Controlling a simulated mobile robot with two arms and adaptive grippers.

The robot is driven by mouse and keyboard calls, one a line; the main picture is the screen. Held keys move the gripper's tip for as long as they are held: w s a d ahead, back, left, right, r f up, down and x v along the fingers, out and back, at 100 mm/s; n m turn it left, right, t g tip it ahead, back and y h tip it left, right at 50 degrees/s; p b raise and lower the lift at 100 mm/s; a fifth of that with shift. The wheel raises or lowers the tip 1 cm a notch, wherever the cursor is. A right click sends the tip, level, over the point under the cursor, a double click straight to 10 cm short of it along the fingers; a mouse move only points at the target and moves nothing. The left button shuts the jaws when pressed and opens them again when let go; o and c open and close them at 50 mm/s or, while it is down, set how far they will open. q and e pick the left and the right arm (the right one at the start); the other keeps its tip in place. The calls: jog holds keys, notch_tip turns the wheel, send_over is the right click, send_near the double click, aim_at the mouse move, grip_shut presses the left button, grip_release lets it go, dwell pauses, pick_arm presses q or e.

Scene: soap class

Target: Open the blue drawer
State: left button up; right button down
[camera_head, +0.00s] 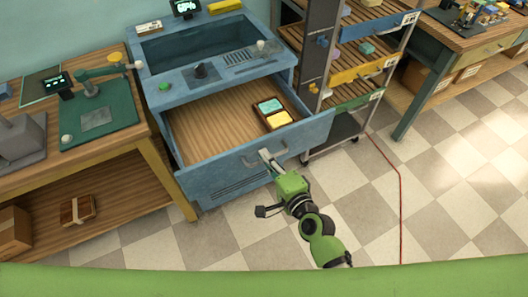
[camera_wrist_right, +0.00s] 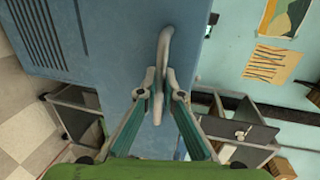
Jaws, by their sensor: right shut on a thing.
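The blue drawer (camera_head: 310,130) stands pulled out from the blue cabinet (camera_head: 205,84), and its wooden floor shows. Inside it, toward the right, lies a small dark tray (camera_head: 281,123) with a green and a yellow piece. My right gripper (camera_head: 267,158) is at the drawer's front, shut on the metal handle. In the right wrist view its fingers (camera_wrist_right: 158,84) close around the handle (camera_wrist_right: 165,48). My left gripper is not in view.
A wooden workbench (camera_head: 165,150) with a green mat stands close on the left. A rolling rack (camera_head: 345,135) with coloured shelves stands to the right of the cabinet. The checkered floor in front and to the right is clear, with a thin red line (camera_head: 400,200).

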jog(key=shift+f+v, duration=0.25)
jog(key=shift+v, duration=0.85)
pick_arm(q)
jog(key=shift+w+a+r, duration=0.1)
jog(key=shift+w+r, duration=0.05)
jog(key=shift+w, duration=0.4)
pick_arm(e)
jog(key=c, duration=2.4)
grip_release()
jog(key=shift+c, duration=0.2)
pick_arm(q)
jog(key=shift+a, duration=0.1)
pick_arm(e)
jog(key=shift+s, duration=0.15)
jog(key=v, duration=1.1)
jog(key=shift+s+d, duration=0.25)
jog(key=shift+s, duration=0.1)
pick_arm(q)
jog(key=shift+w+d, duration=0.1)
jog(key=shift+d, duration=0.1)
